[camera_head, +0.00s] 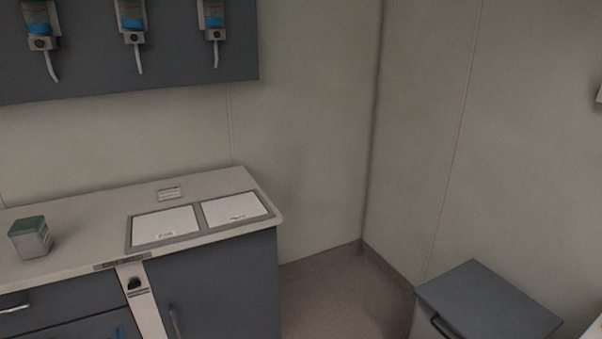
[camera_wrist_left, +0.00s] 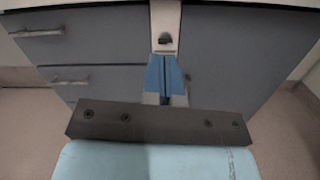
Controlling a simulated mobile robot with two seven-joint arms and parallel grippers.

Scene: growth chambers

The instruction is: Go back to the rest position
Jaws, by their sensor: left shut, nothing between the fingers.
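My left gripper shows in the left wrist view (camera_wrist_left: 165,64) with its blue fingers together and nothing between them. It is in front of the grey cabinet (camera_wrist_left: 95,52), below the counter edge, and points at the pale vertical strip (camera_wrist_left: 166,22) with a dark fitting. In the head view only a small blue bit of the left gripper (camera_head: 119,332) shows at the bottom edge, before the cabinet drawers. I cannot tell how far it is from the cabinet front. My right gripper is in neither view.
The counter (camera_head: 95,205) carries a small green-topped box (camera_head: 31,238) and two white panels (camera_head: 165,225) in a grey frame. Several dispensers (camera_head: 132,30) hang above on a dark board. A grey lidded bin (camera_head: 487,300) stands at the right. Bare floor (camera_head: 335,298) lies between.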

